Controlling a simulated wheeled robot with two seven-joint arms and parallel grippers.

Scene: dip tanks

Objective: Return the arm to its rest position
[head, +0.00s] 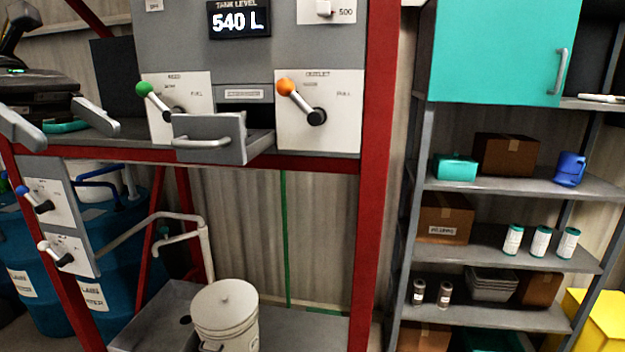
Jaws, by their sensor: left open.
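My left gripper (76,135) is at the left edge, in front of the grey shelf of the red-framed tank stand. Its two grey fingers are spread wide apart and hold nothing. A teal item (68,126) shows between and behind the fingers; I cannot tell exactly what it is. My dark left arm comes in at the upper left. My right gripper is not in view.
A panel carries a green-knobbed lever (144,89) and an orange-knobbed lever (286,87), with a grey drawer (222,139) pulled out between. Below are a lidded white bucket (225,312) and blue drums (30,265). Stocked shelving (510,185) stands right.

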